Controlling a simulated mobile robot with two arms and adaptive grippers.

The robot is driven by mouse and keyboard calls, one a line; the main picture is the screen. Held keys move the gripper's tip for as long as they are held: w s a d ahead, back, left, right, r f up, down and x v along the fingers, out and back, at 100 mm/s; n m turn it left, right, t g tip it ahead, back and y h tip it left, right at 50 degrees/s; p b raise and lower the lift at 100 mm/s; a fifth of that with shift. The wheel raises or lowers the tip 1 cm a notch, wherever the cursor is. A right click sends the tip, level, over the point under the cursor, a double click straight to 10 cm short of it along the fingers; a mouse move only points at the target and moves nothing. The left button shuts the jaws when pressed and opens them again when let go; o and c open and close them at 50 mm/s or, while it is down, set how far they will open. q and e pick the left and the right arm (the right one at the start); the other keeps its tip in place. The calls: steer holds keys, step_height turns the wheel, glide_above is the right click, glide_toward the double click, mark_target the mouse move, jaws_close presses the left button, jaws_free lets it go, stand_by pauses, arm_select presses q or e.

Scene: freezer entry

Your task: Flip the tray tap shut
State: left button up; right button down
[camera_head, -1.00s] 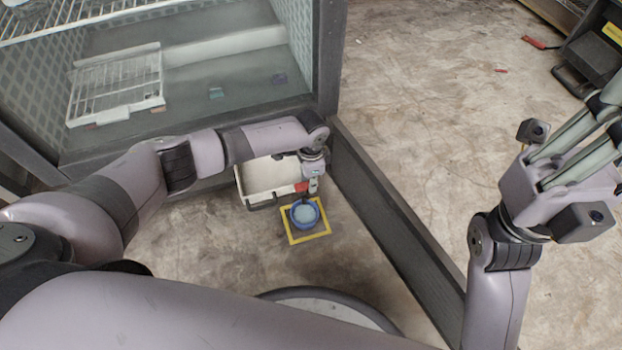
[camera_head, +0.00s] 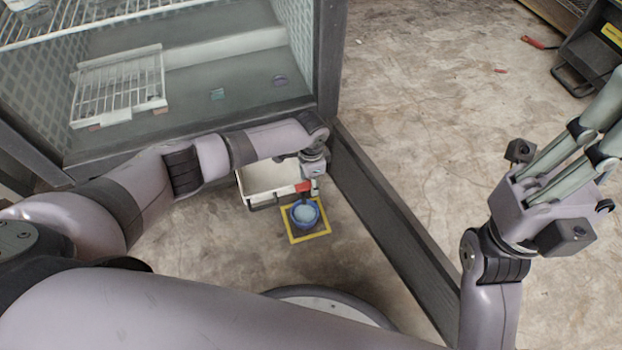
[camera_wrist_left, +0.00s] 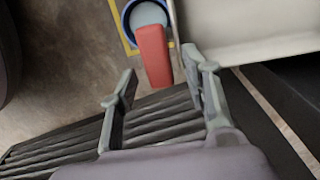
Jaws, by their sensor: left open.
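The white tray (camera_head: 262,182) stands on the floor by the freezer's threshold; it also shows in the left wrist view (camera_wrist_left: 250,22). The tap's red handle (camera_head: 303,187) is at the tray's right end, above a blue bowl (camera_head: 305,222). In the left wrist view the red handle (camera_wrist_left: 153,57) reaches toward my open left gripper (camera_wrist_left: 160,78). Its near end shows between the two fingertips, nearer the right one; I cannot tell whether they touch. The tap body is mostly hidden. My right gripper (camera_head: 592,135) is raised at the right, with its fingertips at the frame edge.
A yellow square (camera_head: 323,234) outlines the floor around the bowl. A dark threshold beam (camera_head: 390,220) runs close along the right. The freezer wall and a wire rack (camera_head: 120,85) are behind. Open concrete floor lies right of the beam.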

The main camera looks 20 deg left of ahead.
arm_select(q)
step_height(320, 180, up, 12)
stand_by(0.6)
